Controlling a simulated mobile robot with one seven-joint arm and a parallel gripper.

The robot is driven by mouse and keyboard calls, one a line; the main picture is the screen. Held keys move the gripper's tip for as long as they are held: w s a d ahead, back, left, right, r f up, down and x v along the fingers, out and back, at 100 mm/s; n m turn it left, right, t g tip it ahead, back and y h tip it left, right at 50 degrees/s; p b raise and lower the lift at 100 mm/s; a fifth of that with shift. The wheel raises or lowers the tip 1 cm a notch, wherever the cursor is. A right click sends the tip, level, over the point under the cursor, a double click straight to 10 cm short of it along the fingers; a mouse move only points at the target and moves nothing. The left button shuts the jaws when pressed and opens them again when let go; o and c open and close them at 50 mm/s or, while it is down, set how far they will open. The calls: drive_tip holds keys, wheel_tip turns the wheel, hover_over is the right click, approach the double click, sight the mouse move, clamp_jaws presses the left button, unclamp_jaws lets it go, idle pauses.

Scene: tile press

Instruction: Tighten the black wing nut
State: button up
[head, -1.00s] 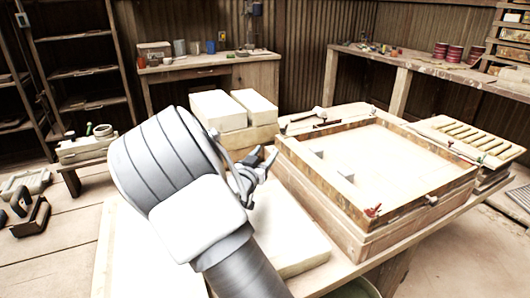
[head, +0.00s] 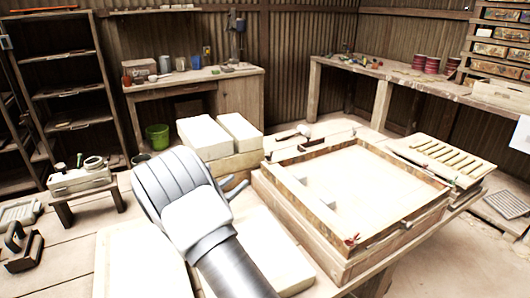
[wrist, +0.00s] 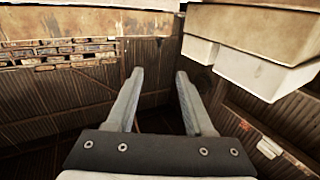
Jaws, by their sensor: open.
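The wooden tile press frame (head: 390,243) stands on the table right of my arm, with a pale bed inside its walls. A small dark fitting (head: 303,130) sits at its far left corner; I cannot tell whether it is the black wing nut. A red wing nut (head: 352,240) is at the near corner. My gripper (head: 231,188) is left of the frame and apart from it, largely hidden behind my wrist. In the wrist view my gripper (wrist: 160,74) is open, with nothing between its fingers. No wing nut shows clearly there.
Pale blocks (head: 205,138) are stacked behind my arm, and pale slabs (head: 140,262) lie beside and under it. A slatted rack (head: 447,158) is right of the frame. A green bucket (head: 157,136) stands on the floor at the back left.

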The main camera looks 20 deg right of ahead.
sight(269, 157)
drive_tip(key=b+x, duration=0.2)
drive_tip(key=x, duration=1.5)
drive_tip(key=shift+d+f, duration=0.1)
drive_tip(key=shift+d, duration=0.15)
clamp_jaws()
